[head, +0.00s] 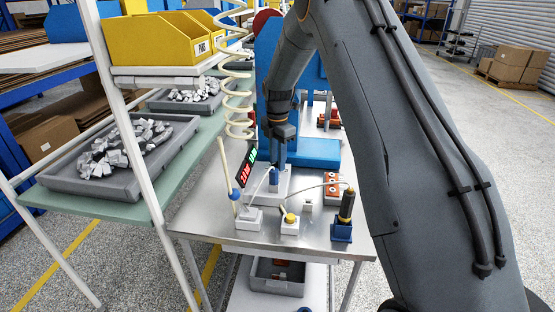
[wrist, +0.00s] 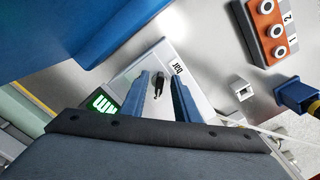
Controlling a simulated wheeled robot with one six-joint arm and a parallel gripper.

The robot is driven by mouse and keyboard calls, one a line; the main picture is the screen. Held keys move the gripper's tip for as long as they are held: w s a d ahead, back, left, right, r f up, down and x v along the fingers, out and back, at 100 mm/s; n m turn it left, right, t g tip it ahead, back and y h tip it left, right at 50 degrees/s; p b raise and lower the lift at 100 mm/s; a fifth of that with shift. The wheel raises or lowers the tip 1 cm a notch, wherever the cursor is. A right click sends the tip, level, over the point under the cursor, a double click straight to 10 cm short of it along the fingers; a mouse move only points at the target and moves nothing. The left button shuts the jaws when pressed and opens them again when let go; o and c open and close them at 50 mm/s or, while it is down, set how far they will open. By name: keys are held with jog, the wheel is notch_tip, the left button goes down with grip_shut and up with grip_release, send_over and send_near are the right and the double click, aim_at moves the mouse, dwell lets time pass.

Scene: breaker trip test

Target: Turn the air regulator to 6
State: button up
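The air regulator (wrist: 202,78) appears as a pale plate marked "bar" in the wrist view, with a small black part (wrist: 157,82) on it. In the head view its pale base (head: 262,192) stands on the metal bench under my gripper. My gripper (wrist: 162,77) points down at it, its two blue fingers apart on either side of the black part. I cannot tell whether they touch anything. The gripper (head: 275,178) also shows in the head view. No scale or pointer reading is legible. A display with red and green characters (head: 244,166) stands beside it.
On the bench (head: 215,212) are a yellow button on a white box (head: 290,220), an orange socket block (head: 338,186), a blue-based black handle (head: 344,215) and a blue-balled upright rod (head: 234,193). A cream coiled hose (head: 238,80) hangs behind. Grey parts trays (head: 60,195) stand left.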

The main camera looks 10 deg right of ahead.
jog(key=shift+c, duration=0.3)
grip_shut()
jog(key=m+b, duration=0.1)
jog(key=m, duration=0.2)
jog(key=shift+s, duration=0.1)
jog(key=m+b, duration=0.1)
jog(key=m, duration=0.2)
jog(key=shift+s+m, duration=0.1)
jog(key=shift+m, duration=0.3)
jog(key=m+b, duration=0.1)
jog(key=m, duration=0.4)
jog(key=shift+s, duration=0.15)
jog(key=m, duration=0.6)
jog(key=shift+s+a+b, duration=0.1)
jog(key=shift+a+b, duration=0.05)
jog(key=shift+b, duration=0.15)
